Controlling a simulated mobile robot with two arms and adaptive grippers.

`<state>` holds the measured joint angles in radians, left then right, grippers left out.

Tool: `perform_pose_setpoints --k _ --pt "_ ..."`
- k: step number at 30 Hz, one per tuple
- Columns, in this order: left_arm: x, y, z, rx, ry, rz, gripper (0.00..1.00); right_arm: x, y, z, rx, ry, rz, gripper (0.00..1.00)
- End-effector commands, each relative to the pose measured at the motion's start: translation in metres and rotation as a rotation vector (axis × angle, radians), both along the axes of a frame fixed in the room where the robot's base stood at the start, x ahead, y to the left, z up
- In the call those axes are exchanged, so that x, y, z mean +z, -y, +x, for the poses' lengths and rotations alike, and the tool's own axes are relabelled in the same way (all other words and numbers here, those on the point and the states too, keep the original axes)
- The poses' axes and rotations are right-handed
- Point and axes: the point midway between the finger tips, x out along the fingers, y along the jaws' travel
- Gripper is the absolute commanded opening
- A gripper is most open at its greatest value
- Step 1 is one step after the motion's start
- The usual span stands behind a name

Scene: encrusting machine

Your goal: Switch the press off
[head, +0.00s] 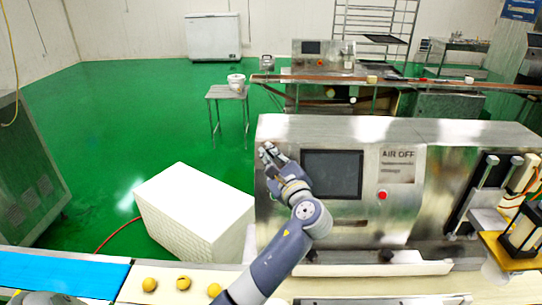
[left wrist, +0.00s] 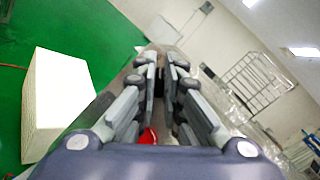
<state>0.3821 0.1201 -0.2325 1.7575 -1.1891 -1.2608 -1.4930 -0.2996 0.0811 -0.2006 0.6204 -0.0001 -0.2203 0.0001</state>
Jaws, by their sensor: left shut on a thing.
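The press (head: 340,130) is the large steel machine in the middle of the head view, with a dark screen (head: 332,174) and a round red button (head: 382,195) on its front. My left gripper (head: 268,152) is at the left end of that front panel, left of the screen. Its fingers (left wrist: 168,80) are close together, shut on a small part there, which they mostly hide; I take it to be the press switch. A red patch (left wrist: 148,136) shows low between the fingers in the left wrist view. My right gripper is not in view.
A white block (head: 195,210) stands on the green floor left of the press; it also shows in the left wrist view (left wrist: 58,105). A blue conveyor (head: 60,270) and several yellow balls (head: 183,282) lie along the front. Another machine (head: 510,235) is at the right.

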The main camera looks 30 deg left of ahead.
Motion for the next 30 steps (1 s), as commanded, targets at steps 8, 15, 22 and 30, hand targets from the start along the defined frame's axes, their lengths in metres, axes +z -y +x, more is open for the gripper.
perform_pose_setpoints --k 8,15,22,30 --pt "-0.0003 0.0005 0.0004 0.035 0.035 -0.061 0.0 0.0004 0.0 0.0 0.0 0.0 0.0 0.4" --pt "-0.0001 0.0002 0.0003 0.04 0.042 -0.071 0.0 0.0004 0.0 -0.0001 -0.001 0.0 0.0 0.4" --pt "0.0 0.0 0.0002 0.04 0.042 -0.071 0.0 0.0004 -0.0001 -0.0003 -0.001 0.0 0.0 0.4" --pt "0.0001 0.0 0.0001 0.04 0.042 -0.068 0.28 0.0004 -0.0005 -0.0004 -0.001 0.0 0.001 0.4"
